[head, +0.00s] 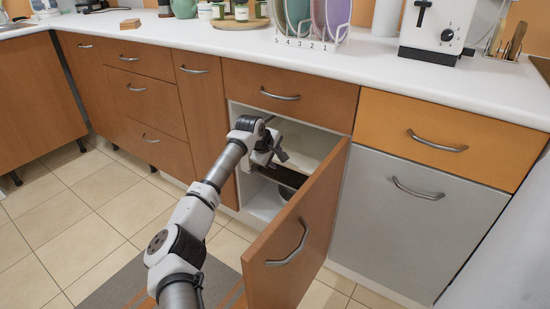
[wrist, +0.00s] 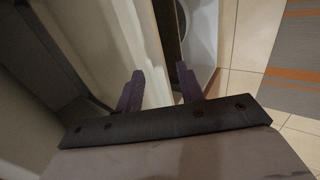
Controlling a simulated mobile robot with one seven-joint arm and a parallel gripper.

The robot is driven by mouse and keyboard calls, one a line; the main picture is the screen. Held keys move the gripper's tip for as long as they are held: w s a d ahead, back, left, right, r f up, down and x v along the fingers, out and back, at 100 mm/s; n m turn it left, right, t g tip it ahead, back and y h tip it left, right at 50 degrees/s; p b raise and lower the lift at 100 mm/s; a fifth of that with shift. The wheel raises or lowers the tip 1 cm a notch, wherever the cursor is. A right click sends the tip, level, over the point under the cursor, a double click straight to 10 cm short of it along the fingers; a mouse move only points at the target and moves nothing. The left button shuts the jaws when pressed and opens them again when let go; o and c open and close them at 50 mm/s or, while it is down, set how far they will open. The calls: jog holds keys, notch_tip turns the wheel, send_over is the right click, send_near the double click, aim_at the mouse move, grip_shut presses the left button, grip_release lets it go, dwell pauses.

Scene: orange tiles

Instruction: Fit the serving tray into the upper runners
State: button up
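The open cabinet (head: 240,125) has a pale cream flat panel (head: 308,142) across its upper part; in the wrist view it shows as a broad pale surface (wrist: 105,35). I cannot tell whether this panel is the serving tray or a shelf. No separate tray or runners can be made out. My gripper (head: 275,158) is at the cabinet opening, in front of the panel. In the wrist view its two dark fingers (wrist: 158,88) are apart. One overlaps the pale surface and the other lies beyond its edge; contact is unclear. Nothing is clearly held.
The cabinet door (head: 296,240) stands swung out to the right of my arm. Closed drawers (head: 150,95) flank the left. The counter (head: 190,35) overhead holds dishes and a toaster (head: 438,28).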

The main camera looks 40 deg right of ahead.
jog(key=p+v, duration=0.1)
jog(key=v, duration=1.3)
jog(key=shift+p, duration=0.35)
